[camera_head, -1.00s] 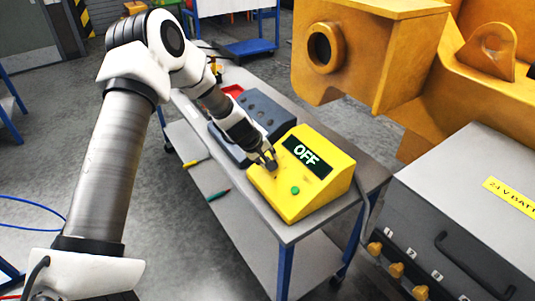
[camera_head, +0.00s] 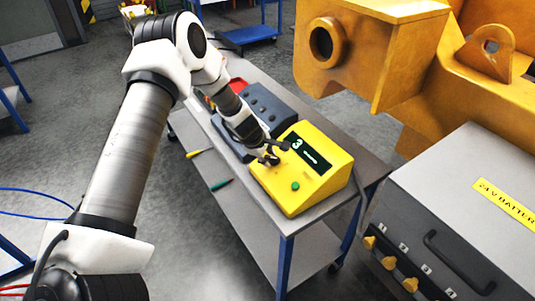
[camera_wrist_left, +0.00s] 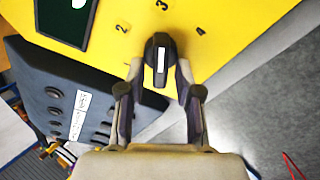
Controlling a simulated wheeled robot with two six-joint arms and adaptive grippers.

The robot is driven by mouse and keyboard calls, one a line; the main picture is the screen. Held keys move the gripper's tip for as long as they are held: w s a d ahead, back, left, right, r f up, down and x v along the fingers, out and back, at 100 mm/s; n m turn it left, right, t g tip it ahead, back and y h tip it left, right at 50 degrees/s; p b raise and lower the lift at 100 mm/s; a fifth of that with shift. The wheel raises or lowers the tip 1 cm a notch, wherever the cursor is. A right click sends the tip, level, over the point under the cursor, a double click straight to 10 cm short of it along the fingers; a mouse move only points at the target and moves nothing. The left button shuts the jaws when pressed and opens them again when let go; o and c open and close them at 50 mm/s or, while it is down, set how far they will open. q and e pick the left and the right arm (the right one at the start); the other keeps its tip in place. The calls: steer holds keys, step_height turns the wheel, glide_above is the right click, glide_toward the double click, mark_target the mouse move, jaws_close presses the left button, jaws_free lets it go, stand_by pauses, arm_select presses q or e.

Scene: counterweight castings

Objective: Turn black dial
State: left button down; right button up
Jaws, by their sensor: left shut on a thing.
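The black dial (camera_wrist_left: 158,50) sits on the front of a yellow box (camera_head: 330,187). The dial carries a white mark, and the numbers 2, 3 and 4 show around it in the left wrist view; the mark points about at 3. My left gripper (camera_wrist_left: 158,74) has one finger on each side of the dial and is shut on it. In the head view my left gripper (camera_head: 270,157) is at the box's left part and mostly hides the dial. The box's dark display (camera_head: 307,153) reads 3 with small, unreadable text below. My right gripper is out of view.
A green button (camera_head: 295,186) is on the box, right of my gripper. A dark grey box with knobs (camera_head: 268,108) stands behind it on the grey cart (camera_head: 345,212). A grey battery cabinet (camera_head: 465,190) and a large orange casting (camera_head: 390,50) are at the right.

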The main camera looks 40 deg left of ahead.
arm_select(q)
steer(key=shift+s+f, duration=0.2)
steer(key=c, duration=1.2)
jaws_free()
steer(key=shift+o, duration=0.2)
steer(key=shift+w+f, duration=0.1)
steer(key=shift+w, duration=0.15)
steer(key=shift+r, duration=0.2)
steer(key=shift+s+a+r, duration=0.1)
steer(key=shift+s+r, duration=0.15)
steer(key=shift+r, duration=0.15)
steer(key=s+a, duration=0.1)
steer(key=s, duration=1)
steer(key=shift+s+a, duration=0.35)
steer(key=shift+a, duration=0.05)
